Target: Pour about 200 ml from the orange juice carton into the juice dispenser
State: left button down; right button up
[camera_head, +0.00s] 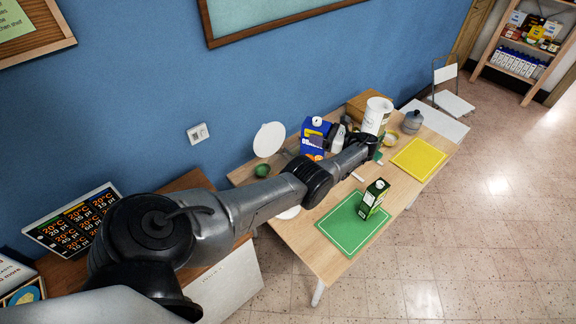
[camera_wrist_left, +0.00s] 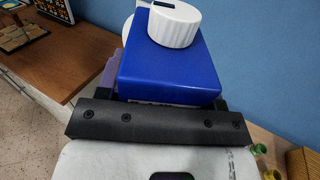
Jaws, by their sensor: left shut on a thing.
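A blue carton with orange and white print (camera_head: 313,140) and a white cap stands upright at the back of the wooden table. It also fills the upper middle of the left wrist view (camera_wrist_left: 170,68), its white cap on top. My left gripper (camera_head: 328,132) is shut on this carton from its right side, and its dark bar crosses below the carton in the wrist view. I cannot tell whether the carton's base touches the table. A large white cylindrical container (camera_head: 377,115), possibly the juice dispenser, stands to the right of the gripper. My right gripper is not in view.
A green carton (camera_head: 373,198) stands on a green mat (camera_head: 345,232) at the front. A yellow mat (camera_head: 418,158) lies bare on the right. A grey jug (camera_head: 412,121) stands behind it. A white round plate (camera_head: 269,139) and green bowl (camera_head: 262,171) are on the left.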

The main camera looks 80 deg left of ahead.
pick_arm(q)
jog(key=shift+s+d+r+n+g+h+p, duration=0.15)
jog(key=shift+s+d+n+g+h+p, duration=0.2)
jog(key=shift+d, duration=0.3)
jog(key=shift+s+d+r+n+g+h+p, duration=0.15)
jog(key=shift+d+n+g+h+p, duration=0.15)
jog(key=shift+d+h, duration=0.3)
jog(key=shift+f, duration=0.1)
